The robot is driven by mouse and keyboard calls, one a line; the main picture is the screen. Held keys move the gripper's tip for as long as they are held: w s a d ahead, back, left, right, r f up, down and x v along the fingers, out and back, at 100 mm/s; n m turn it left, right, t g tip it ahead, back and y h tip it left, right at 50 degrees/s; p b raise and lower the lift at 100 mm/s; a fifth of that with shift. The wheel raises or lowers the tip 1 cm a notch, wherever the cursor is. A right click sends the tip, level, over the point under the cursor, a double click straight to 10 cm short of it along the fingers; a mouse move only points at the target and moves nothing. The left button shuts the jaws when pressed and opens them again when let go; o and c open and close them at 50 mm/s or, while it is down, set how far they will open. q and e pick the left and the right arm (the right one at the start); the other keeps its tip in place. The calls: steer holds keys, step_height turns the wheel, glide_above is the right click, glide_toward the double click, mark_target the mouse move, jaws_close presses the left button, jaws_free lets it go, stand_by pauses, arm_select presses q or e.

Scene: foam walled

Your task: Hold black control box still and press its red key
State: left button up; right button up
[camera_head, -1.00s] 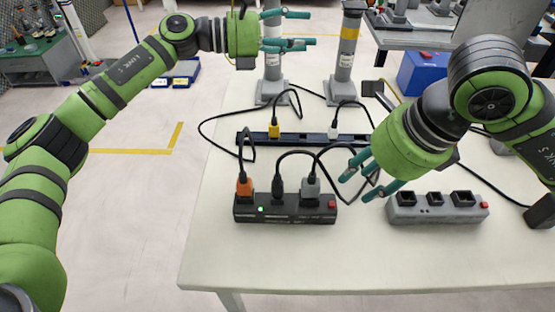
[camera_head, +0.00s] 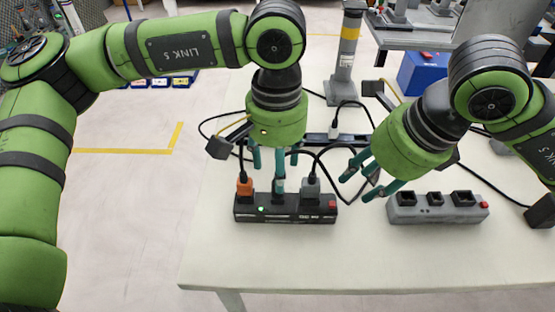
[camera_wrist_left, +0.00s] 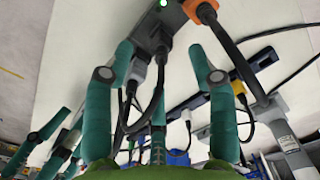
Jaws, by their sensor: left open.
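The black control box (camera_head: 285,216) lies on the white table, with a green light at its left and a red key (camera_head: 332,205) at its right end. Three plugs with cables stand in its top. My left gripper (camera_head: 272,172) points down above and behind the box; its front finger overlaps the middle plug in the picture, and contact cannot be told. The left wrist view shows its fingers spread, with part of the box (camera_wrist_left: 150,38) beyond them. My right gripper (camera_head: 365,178) is open and empty, right of the box, its fingers pointing left and down.
A grey socket box (camera_head: 437,212) with a red key lies to the right. A long dark strip (camera_head: 318,138) with plugs lies behind. Loose cables loop between them. A grey post (camera_head: 345,60) stands at the back. The front of the table (camera_head: 370,260) is clear.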

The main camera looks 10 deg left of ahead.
mark_target(285, 206)
arm_select(q)
steer(key=shift+w+f, duration=0.1)
steer(key=shift+f, duration=3.5)
jaws_close()
arm_select(e)
jaws_close()
